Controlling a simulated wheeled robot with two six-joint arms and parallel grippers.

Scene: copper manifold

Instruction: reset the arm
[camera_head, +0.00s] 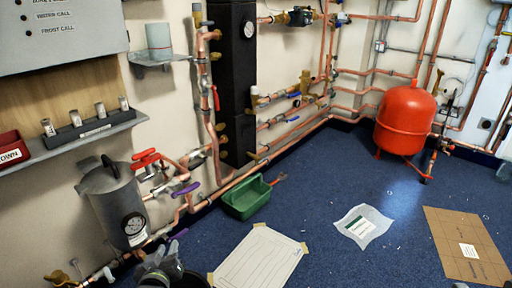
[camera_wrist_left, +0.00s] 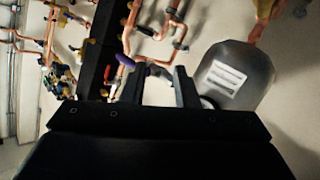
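My left gripper (camera_head: 160,268) shows small at the bottom left of the head view, near the floor-level pipes and the grey canister (camera_head: 118,205). In the left wrist view its two dark fingers stand apart, with an empty gap between them (camera_wrist_left: 157,80). Copper pipes and a purple handle show beyond the fingertips. The grey canister with a white label also shows just right of the fingers in the left wrist view (camera_wrist_left: 236,74). I cannot tell whether the gripper touches anything. My right gripper is not seen.
Copper pipes with red and purple valve handles (camera_head: 186,188) run along the left wall. A green bin (camera_head: 246,198), a paper sheet (camera_head: 258,262), a plastic bag (camera_head: 364,226) and a cardboard sheet (camera_head: 466,245) lie on blue carpet. A red tank (camera_head: 406,120) stands at the back right.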

